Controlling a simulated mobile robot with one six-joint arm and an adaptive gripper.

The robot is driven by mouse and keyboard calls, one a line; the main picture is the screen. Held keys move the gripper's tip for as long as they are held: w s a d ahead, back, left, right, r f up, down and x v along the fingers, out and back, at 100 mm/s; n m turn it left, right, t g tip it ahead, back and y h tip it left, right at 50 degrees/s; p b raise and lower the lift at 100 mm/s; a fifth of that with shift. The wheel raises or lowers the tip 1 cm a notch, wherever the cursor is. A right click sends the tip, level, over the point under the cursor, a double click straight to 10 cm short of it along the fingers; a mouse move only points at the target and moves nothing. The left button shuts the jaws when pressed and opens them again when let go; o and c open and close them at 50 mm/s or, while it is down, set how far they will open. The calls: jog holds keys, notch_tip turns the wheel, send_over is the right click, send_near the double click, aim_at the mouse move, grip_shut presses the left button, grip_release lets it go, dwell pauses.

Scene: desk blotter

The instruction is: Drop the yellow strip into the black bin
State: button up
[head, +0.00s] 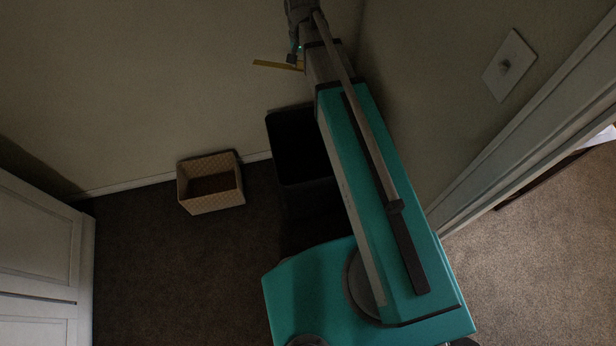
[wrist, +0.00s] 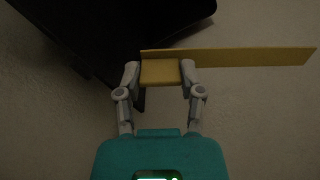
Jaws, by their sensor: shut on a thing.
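The yellow strip (wrist: 245,57) is long and thin. In the wrist view my gripper (wrist: 160,74) is shut on one end of it, and the rest sticks out to the right. In the head view the strip (head: 272,65) juts out to the left from my gripper (head: 297,58), high in front of the wall. The black bin (head: 291,150) stands on the floor below, partly hidden behind my arm in the head view. A dark shape, likely the black bin (wrist: 120,30), fills the top left of the wrist view, apart from the strip.
A cream patterned box (head: 212,201), open at the top, stands on the dark carpet to the left of the bin. A white cabinet (head: 40,262) is at the far left. A doorway with a white frame is at the right. The carpet between cabinet and box is clear.

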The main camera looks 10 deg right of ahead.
jog(key=w+f+n+b, duration=0.2)
jog(key=f+n+b, duration=0.9)
jog(key=f+b, duration=0.5)
jog(key=w+f+n+b, duration=0.2)
jog(key=f+n+b, duration=1)
jog(key=f+b, duration=0.4)
jog(key=shift+w+a+f, duration=0.25)
jog(key=shift+f, duration=0.35)
jog(key=shift+f+b, duration=0.15)
jog(key=shift+b, duration=0.15)
jog(key=shift+f+b, duration=2.8)
jog(key=shift+f, duration=0.05)
